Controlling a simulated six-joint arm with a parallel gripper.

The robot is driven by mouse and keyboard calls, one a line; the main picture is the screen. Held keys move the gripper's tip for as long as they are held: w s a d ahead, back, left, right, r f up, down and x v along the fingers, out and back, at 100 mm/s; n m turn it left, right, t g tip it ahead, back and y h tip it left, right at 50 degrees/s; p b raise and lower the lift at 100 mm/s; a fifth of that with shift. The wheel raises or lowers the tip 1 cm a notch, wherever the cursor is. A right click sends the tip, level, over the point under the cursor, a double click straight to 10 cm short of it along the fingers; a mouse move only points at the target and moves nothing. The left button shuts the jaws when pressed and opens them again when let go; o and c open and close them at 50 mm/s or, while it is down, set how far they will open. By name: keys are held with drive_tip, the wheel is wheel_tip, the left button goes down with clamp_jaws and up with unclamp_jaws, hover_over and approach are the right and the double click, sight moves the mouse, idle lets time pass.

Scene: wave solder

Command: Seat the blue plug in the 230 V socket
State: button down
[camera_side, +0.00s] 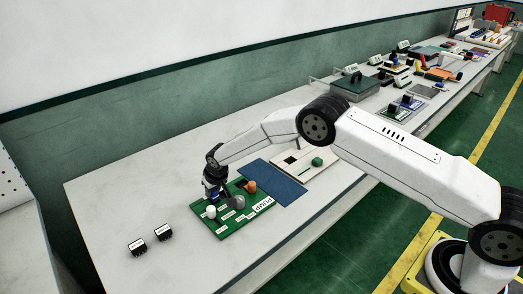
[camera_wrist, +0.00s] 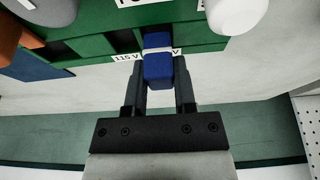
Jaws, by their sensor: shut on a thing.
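The blue plug (camera_wrist: 158,72) is between the two fingers of my gripper (camera_wrist: 159,82) in the wrist view, and the gripper is shut on it. Its far end is at the edge of the green board (camera_wrist: 92,22), close to the socket row. A "115 V" label (camera_wrist: 125,57) shows just left of the plug. A label ending in "V" (camera_wrist: 177,51) shows just right, partly hidden by the plug. I cannot tell whether the plug is inside an opening. In the side view my gripper (camera_side: 211,193) points down at the back-left edge of the green board (camera_side: 232,228).
The board carries a white knob (camera_side: 211,212), a grey knob (camera_side: 239,202), an orange knob (camera_side: 250,186) and a PUMP label (camera_side: 262,205). A blue mat (camera_side: 275,184) lies to its right. Two small black-and-white blocks (camera_side: 138,246) (camera_side: 163,232) stand left. The table around them is clear.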

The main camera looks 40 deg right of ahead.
sight(219, 205)
drive_tip(key=shift+f, duration=0.65)
idle(1.0)
drive_tip(key=shift+c, duration=1.7)
unclamp_jaws()
drive_tip(key=v, duration=0.7)
drive_tip(key=shift+s+r, duration=0.15)
drive_tip(key=shift+r, duration=0.2)
